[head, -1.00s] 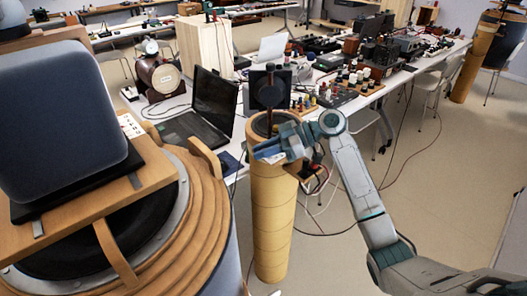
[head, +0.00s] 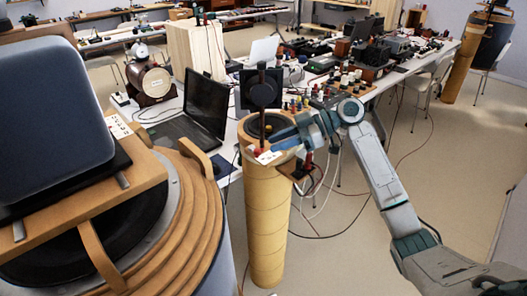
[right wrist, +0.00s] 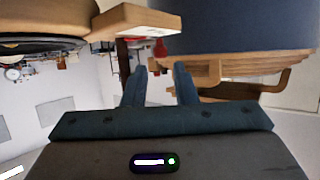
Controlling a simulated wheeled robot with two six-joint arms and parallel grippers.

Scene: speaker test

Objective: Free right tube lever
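The right tube (head: 267,225) is a tall tan ringed cylinder, open at the top, in the middle of the head view. A white label plate (head: 268,157) and a small red part lie at the rim's front; a red part (right wrist: 161,47) also shows in the right wrist view. I cannot tell which part is the lever. My right gripper (head: 284,139) is at the tube's top right. In the wrist view its fingers (right wrist: 160,82) are apart with nothing gripped. My left gripper is out of view.
A large wooden ringed drum (head: 190,215) with a dark padded panel (head: 50,110) fills the left. A laptop (head: 205,105) and crowded benches stand behind the tube. Cables (head: 325,185) hang at the tube's right. Open floor (head: 340,265) lies at the lower right.

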